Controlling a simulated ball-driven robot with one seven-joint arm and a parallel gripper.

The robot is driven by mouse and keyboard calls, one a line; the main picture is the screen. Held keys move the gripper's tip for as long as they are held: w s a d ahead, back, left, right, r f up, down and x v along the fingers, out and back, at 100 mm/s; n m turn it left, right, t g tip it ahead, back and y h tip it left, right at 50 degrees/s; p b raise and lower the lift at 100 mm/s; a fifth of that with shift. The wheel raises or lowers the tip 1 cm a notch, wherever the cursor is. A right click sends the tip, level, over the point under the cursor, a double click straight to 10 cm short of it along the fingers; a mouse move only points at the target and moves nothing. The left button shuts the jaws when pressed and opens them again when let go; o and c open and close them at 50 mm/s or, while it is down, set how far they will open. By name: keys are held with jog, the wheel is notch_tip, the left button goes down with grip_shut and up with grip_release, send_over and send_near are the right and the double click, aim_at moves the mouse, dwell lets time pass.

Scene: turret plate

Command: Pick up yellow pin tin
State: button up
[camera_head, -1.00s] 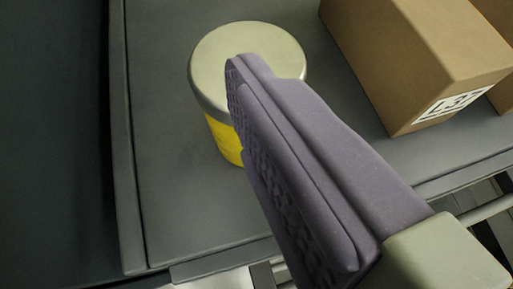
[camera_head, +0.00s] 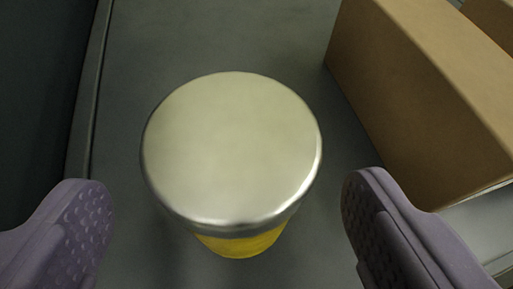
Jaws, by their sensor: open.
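The yellow pin tin (camera_head: 240,245) stands upright on the grey surface, with a round silvery lid (camera_head: 232,150) on top. Its yellow side shows only below the lid's near edge. My gripper (camera_head: 225,205) is open, with one purple ridged finger to the left of the tin and the other to the right. Both fingers appear apart from the tin, with a gap on each side. The gripper is empty.
A brown cardboard box (camera_head: 430,90) stands close to the right finger, with part of another box (camera_head: 490,22) behind it. A raised edge (camera_head: 88,95) of the grey surface (camera_head: 200,40) runs along the left, with a dark area beyond.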

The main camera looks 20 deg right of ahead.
aim_at(233, 136)
jog(key=b+x, duration=0.1)
jog(key=x, duration=0.5)
jog(key=shift+w+d+r, duration=0.15)
jog(key=c, duration=1.2)
jog(key=shift+r, duration=0.1)
jog(key=shift+c, duration=0.6)
jog(key=shift+r, duration=0.1)
